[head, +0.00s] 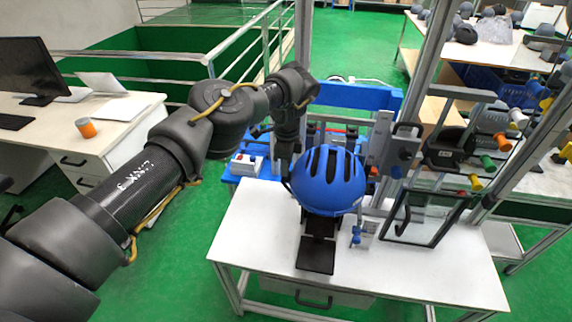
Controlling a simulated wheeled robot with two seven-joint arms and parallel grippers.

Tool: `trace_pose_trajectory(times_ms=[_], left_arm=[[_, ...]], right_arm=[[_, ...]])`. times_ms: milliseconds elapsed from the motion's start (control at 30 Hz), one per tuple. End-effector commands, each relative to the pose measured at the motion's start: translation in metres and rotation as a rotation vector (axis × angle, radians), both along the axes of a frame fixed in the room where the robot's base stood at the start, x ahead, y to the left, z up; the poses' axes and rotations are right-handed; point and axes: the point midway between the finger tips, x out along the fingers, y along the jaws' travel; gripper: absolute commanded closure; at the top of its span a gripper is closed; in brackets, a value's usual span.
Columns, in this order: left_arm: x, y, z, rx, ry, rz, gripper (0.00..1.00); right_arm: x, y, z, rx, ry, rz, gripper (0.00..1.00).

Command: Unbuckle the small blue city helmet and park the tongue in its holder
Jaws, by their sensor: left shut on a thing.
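The blue helmet (329,181), with black vent slots, sits on a black stand (317,250) on the white table. My left arm comes in from the left, and its gripper (286,178) points down close beside the helmet's left side. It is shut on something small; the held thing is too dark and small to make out. The strap, buckle and tongue cannot be made out. A small white holder with blue parts (358,236) stands right of the black stand; I cannot tell if it is the tongue holder. My right gripper is not in view.
The white table (440,283) is clear at its front right. A framed clear panel (424,216) and a grey upright mechanism (383,145) stand right of the helmet. A white box with a red button (245,165) sits left behind it. Metal posts rise behind.

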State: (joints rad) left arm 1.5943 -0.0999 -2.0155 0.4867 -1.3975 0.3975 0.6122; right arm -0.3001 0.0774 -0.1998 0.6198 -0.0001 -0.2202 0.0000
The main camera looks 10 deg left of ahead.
Motion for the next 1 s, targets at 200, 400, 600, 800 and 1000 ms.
trace_pose_trajectory(times_ms=[200,400,600,800,1000], left_arm=[[0.000,0.000,0.009,0.000,-0.001,0.000,0.88],[0.000,0.000,0.018,0.000,-0.001,0.000,0.88],[0.001,-0.001,0.026,0.000,-0.001,0.000,0.88],[0.001,-0.001,0.033,0.000,-0.001,0.000,0.88],[0.000,0.000,0.033,0.000,0.001,0.000,0.88]], right_arm=[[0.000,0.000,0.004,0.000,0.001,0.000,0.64],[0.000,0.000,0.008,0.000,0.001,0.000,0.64],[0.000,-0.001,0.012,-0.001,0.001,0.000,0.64],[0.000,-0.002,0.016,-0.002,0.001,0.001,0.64],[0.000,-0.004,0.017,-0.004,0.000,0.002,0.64]])
